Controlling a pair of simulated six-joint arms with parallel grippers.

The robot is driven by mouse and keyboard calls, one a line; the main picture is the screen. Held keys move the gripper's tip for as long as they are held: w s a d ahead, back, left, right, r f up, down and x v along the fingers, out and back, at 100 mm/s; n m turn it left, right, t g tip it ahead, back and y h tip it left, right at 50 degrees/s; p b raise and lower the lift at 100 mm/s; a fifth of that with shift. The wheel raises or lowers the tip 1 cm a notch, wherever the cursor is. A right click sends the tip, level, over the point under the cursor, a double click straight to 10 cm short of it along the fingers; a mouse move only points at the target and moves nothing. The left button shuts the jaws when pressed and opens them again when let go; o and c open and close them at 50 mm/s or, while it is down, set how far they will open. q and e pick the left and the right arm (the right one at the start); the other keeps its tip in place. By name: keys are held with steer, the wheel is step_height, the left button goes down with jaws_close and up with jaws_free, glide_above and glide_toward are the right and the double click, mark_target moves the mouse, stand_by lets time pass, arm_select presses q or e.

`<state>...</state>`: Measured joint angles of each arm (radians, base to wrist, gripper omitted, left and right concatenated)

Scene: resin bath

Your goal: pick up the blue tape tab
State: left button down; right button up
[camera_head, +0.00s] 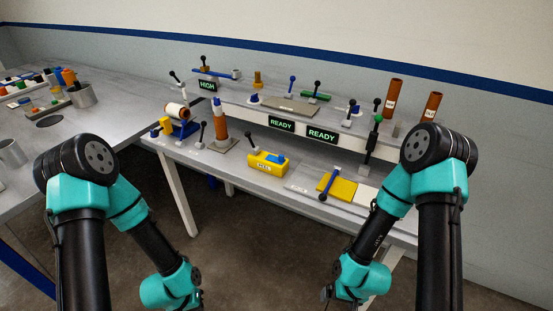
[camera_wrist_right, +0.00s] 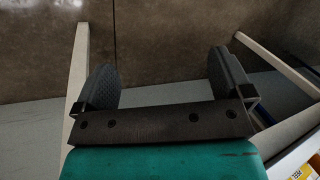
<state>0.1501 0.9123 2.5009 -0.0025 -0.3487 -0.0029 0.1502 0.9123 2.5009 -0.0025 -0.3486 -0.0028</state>
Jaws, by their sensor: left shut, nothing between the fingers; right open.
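A small blue tab (camera_head: 277,159), which looks like the blue tape tab, lies on top of a yellow block (camera_head: 267,165) marked PEEL, on the front shelf of the bench. My left gripper (camera_head: 196,297) is low at the bottom left, well apart from the tab; its fingers barely show, shut and empty. My right gripper (camera_head: 327,293) is low at the bottom right, below the bench's front edge. In the right wrist view its two fingers (camera_wrist_right: 165,80) are wide apart with nothing between them. The tab cannot be made out there.
A yellow plate (camera_head: 340,188) with a blue-handled lever lies right of the PEEL block. An orange column (camera_head: 220,128) and a spool (camera_head: 176,112) stand to its left. Green READY signs (camera_head: 282,124) are behind. A side table (camera_head: 75,125) with jars is at left.

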steer(key=shift+c, duration=0.5)
steer(key=c, duration=0.9)
steer(key=shift+c, duration=0.2)
